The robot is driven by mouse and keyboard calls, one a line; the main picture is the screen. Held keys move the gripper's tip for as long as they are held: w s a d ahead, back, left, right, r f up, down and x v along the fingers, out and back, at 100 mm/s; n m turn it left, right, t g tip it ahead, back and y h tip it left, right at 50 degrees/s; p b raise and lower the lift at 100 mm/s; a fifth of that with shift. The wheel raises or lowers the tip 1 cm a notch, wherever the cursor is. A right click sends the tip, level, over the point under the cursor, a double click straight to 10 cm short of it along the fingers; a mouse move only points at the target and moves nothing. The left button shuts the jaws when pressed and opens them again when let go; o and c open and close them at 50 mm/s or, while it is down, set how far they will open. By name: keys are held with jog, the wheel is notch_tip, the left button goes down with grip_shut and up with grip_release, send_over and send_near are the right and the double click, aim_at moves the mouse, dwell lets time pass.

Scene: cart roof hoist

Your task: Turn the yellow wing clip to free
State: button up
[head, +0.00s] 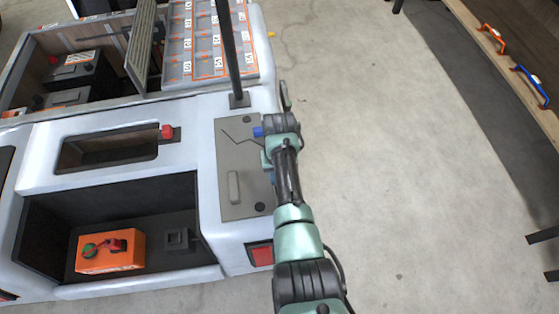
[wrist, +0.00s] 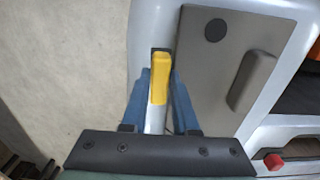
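The yellow wing clip (wrist: 159,78) shows in the wrist view at the edge of the cart, beside a grey panel (wrist: 215,75). It points along the line of my gripper. My gripper (wrist: 160,85) has its two blue fingers on either side of the clip, with narrow gaps showing, so it looks open around it. Whether a finger touches the clip I cannot tell. In the head view my gripper (head: 268,135) is at the right side of the white cart (head: 190,110), and my arm hides this clip. A small yellow piece (head: 271,34) shows farther back on the cart's edge.
A dark post (head: 228,50) stands on the cart close to my gripper. An orange box (head: 110,252) sits in the cart's open bay. A red knob (head: 167,131) is on the cart's top. The floor (head: 400,150) to the right is clear up to a wooden bench.

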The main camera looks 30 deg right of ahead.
jog(key=o, duration=0.4)
notch_tip(320, 180, up, 13)
jog(key=p, duration=0.3)
dwell(0.6)
